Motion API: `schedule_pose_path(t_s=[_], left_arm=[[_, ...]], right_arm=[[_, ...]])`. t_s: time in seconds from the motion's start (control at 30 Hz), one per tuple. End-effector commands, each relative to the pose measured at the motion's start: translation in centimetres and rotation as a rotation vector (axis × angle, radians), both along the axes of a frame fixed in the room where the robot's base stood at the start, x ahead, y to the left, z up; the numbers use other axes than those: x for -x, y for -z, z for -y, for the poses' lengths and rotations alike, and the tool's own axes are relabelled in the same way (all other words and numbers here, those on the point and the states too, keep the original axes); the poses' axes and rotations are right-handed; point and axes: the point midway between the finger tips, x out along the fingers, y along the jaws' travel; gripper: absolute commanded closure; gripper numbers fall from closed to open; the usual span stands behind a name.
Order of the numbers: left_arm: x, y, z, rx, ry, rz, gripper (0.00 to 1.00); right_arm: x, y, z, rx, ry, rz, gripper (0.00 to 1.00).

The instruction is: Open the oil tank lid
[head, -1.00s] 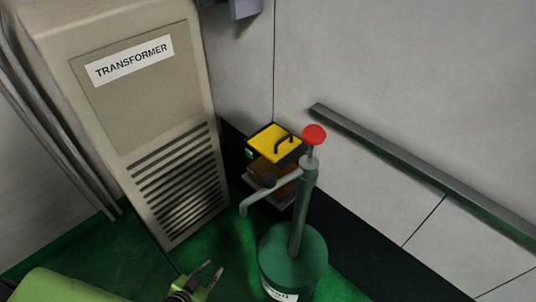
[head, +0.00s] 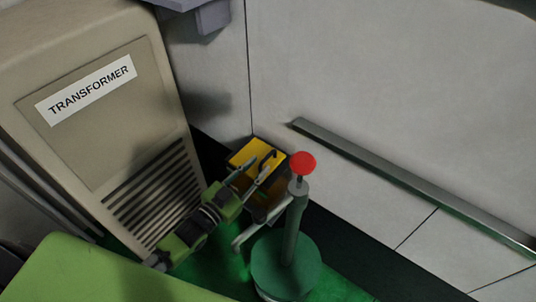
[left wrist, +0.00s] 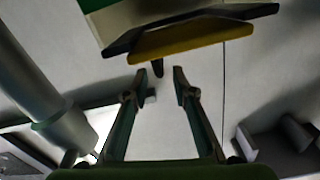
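The oil tank is a small dark box in the corner with a yellow lid (head: 244,153), which looks closed. A black bar handle (head: 268,159) stands on the lid. My left gripper (head: 258,168) reaches in from the left, its fingertips over the lid's near side by the handle; contact cannot be told. In the left wrist view the gripper (left wrist: 159,75) is open, its two fingers apart. The lid's yellow edge (left wrist: 190,41) lies ahead of them, and the dark handle (left wrist: 157,68) shows between the fingertips. The tank's body is partly hidden by my gripper. My right gripper is out of view.
A green hand pump (head: 287,262) with a red knob (head: 303,163) and spout stands close right of my left gripper. The beige transformer cabinet (head: 60,135) stands to the left. A grey rail (head: 400,178) runs along the right wall.

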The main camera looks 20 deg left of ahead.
Motion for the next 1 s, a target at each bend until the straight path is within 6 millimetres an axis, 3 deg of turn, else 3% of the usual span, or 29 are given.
schedule_pose_path(t_s=[0.1,0.3,0.73,0.83,1.0], left_arm=[[-2.3,-0.2,0.8,0.001,-0.001,0.002,0.75],[-4.7,-0.1,1.7,0.000,0.000,0.000,0.75],[-5.5,0.0,2.1,0.000,0.000,-0.001,0.75],[-5.5,0.0,2.0,0.000,0.000,-0.001,0.98],[-5.5,0.0,2.0,0.000,0.000,-0.001,1.00]], right_arm=[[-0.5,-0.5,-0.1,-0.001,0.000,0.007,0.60],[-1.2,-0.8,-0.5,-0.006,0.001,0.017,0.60],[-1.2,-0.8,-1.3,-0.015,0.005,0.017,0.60],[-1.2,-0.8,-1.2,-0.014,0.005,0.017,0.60],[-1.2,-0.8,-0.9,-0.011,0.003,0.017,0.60]])
